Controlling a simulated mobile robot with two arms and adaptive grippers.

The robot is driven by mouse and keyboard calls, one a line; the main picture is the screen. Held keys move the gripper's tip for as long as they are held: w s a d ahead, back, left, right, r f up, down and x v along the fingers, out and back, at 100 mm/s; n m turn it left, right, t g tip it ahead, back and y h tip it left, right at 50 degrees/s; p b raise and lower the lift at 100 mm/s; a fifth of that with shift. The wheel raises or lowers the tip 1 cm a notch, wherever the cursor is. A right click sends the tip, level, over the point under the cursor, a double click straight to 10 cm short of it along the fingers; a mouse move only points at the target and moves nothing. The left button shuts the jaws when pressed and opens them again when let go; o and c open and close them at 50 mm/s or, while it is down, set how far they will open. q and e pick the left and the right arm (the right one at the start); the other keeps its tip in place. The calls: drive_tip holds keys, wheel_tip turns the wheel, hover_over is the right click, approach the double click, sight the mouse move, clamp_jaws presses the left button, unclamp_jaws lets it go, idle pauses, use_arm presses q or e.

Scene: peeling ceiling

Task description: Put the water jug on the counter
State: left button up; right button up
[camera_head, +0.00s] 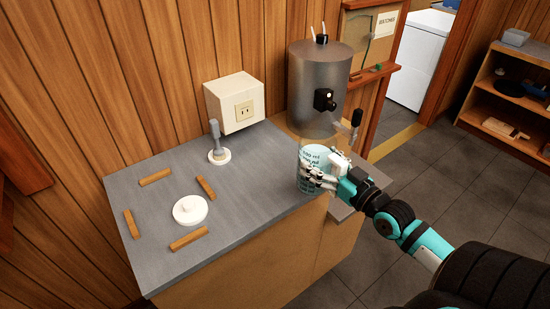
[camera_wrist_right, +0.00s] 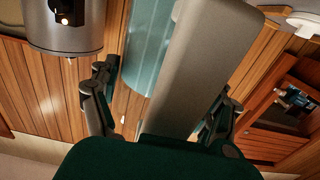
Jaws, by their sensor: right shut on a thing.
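The water jug (camera_head: 312,158) is a pale, clear cup with teal measuring marks, upright at the right edge of the grey counter (camera_head: 245,175). My right gripper (camera_head: 328,174) is shut on it from the right. In the right wrist view the teal jug wall (camera_wrist_right: 152,45) and a broad grey handle (camera_wrist_right: 198,60) lie between my right fingers (camera_wrist_right: 160,110). I cannot tell whether the jug's base touches the counter; my gripper hides part of its lower side. My left gripper is not in view.
A white round lid (camera_head: 190,209) lies on the counter, with several wooden strips (camera_head: 188,238) set around it. A metal tank (camera_head: 318,90) with a tap stands behind the jug. A grey lever (camera_head: 217,143) and white outlet box (camera_head: 236,103) are at the back. The counter's middle is clear.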

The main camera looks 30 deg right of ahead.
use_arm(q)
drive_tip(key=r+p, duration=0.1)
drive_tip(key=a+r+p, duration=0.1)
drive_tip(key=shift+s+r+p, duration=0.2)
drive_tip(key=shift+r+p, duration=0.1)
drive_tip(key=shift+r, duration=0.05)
use_arm(e)
drive_tip(key=w+a+f, duration=0.1)
drive_tip(key=w+f, duration=0.1)
drive_tip(key=w, duration=0.5)
drive_tip(key=w+a+f, duration=0.1)
drive_tip(key=w+f, duration=0.1)
drive_tip(key=w, duration=0.6)
drive_tip(key=shift+w+a+f, duration=0.2)
drive_tip(key=shift+a+f, duration=0.05)
drive_tip(key=shift+f, duration=0.15)
drive_tip(key=shift+f, duration=0.1)
drive_tip(key=o, duration=1.2)
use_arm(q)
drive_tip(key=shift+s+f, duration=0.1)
